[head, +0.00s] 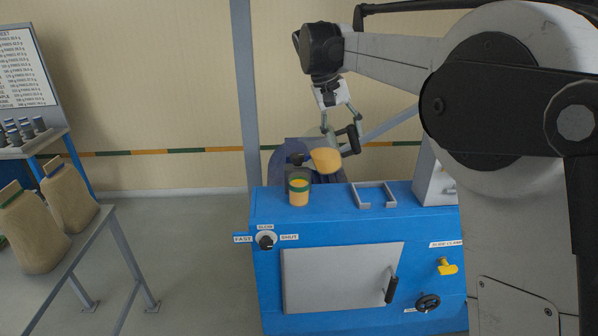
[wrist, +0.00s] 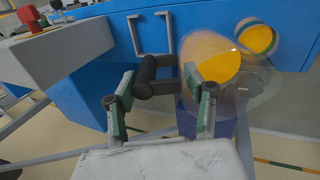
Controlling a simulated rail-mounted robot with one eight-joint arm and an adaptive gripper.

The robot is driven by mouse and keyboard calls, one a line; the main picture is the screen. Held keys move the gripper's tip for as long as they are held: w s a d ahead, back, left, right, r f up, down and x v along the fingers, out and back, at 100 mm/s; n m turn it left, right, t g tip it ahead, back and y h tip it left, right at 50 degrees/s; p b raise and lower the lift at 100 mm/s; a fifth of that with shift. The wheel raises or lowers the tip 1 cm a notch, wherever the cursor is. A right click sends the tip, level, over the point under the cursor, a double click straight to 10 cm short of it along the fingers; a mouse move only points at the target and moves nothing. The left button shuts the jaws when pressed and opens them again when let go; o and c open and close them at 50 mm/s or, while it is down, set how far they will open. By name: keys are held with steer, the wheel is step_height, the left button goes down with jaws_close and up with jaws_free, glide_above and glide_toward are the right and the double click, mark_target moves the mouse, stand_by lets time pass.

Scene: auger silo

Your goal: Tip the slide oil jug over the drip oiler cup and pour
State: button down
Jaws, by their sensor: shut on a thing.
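The slide oil jug (head: 326,160) is clear with yellow oil inside and a black handle. It is tilted, its mouth side toward the left. My gripper (head: 342,126) is shut on the handle and holds the jug above the blue cabinet, right of and slightly above the drip oiler cup (head: 299,190). The cup is clear, has a green band and holds yellow oil. In the wrist view the jug (wrist: 213,58) lies right of my gripper (wrist: 157,76), with the cup (wrist: 257,38) just beyond it. I cannot make out a stream of oil.
The blue cabinet (head: 345,226) carries the cup and an empty grey bracket (head: 374,195), with a grey block (head: 434,180) to the right. Its front has a knob (head: 266,242), a yellow handle (head: 447,266) and a grey door (head: 340,276). Sacks (head: 69,198) stand on a left table.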

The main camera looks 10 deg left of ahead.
steer(key=shift+y, duration=0.7)
steer(key=shift+d+p+v, duration=0.15)
steer(key=shift+p+v, duration=0.35)
steer(key=shift+v, duration=0.25)
steer(key=shift+d+p+v, duration=0.2)
steer(key=shift+p+v, duration=0.3)
steer(key=shift+v, duration=0.25)
steer(key=shift+w, duration=0.15)
